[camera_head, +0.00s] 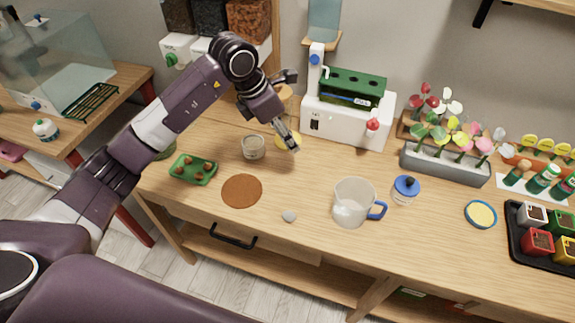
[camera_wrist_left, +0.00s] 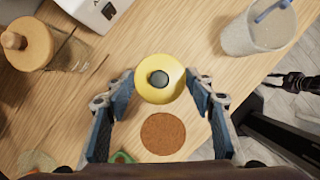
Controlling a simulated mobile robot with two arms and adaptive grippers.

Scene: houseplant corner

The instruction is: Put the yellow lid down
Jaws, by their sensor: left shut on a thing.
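The yellow lid (camera_wrist_left: 160,92), round with a black knob, is held between the two fingers of my left gripper (camera_wrist_left: 160,101) in the left wrist view. In the head view my left gripper (camera_head: 291,146) is above the table at the back, and the lid (camera_head: 283,132) is partly hidden behind its fingers. An open glass jar (camera_head: 253,148) stands just left of the gripper. A brown round mat (camera_head: 242,191) lies bare in front of the jar; it also shows in the left wrist view (camera_wrist_left: 163,134).
A green tray (camera_head: 194,169) lies left of the mat. A clear mug (camera_head: 352,205) with a blue handle and a blue-lidded jar (camera_head: 405,190) stand to the right. A white machine (camera_head: 345,120) stands behind.

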